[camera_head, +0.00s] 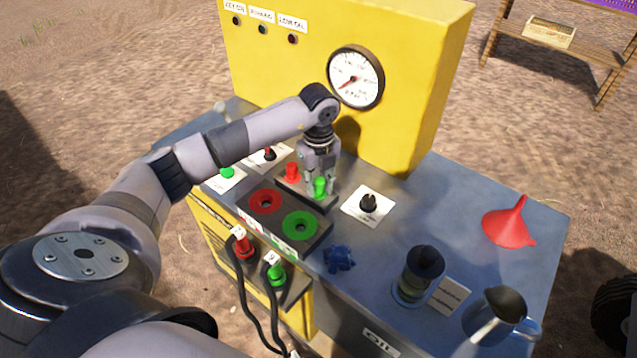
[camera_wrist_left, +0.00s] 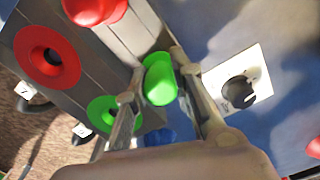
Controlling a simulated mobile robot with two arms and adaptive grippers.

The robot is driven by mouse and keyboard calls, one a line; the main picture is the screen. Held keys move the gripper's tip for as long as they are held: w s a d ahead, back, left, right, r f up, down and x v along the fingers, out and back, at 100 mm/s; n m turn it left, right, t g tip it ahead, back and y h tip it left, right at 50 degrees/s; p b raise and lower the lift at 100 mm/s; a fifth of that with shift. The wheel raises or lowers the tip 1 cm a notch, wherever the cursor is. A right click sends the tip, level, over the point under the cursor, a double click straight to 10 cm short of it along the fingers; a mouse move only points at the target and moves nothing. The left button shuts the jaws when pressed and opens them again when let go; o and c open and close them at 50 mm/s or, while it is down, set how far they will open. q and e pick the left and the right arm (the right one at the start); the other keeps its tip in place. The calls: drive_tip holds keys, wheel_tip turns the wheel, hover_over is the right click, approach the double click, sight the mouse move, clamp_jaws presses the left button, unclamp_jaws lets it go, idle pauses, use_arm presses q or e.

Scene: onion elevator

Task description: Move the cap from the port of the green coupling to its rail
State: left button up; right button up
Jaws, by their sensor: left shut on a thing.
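The green cap (camera_head: 320,187) is between the fingers of my left gripper (camera_head: 320,190), which is shut on it. The cap also shows in the left wrist view (camera_wrist_left: 160,80). It is at the right end of the grey rail (camera_head: 305,190), beside the red cap (camera_head: 291,171). I cannot tell whether it rests on the rail or hangs just above it. The green coupling's port (camera_head: 299,226) is uncovered, with a dark hole in its green ring. It shows partly behind a finger in the left wrist view (camera_wrist_left: 110,112). My right gripper is not in view.
The red port (camera_head: 266,201) is also uncovered. Red (camera_head: 243,247) and green (camera_head: 277,273) hose plugs stand at the front. A black knob (camera_head: 368,203) is right of the rail, a blue part (camera_head: 339,258) in front. A yellow panel with a gauge (camera_head: 355,77) rises behind.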

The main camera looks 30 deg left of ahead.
use_arm(q)
drive_tip(key=o, duration=1)
drive_tip(key=o, duration=0.4)
drive_tip(key=shift+r+p, duration=2.6)
drive_tip(key=shift+r, duration=0.9)
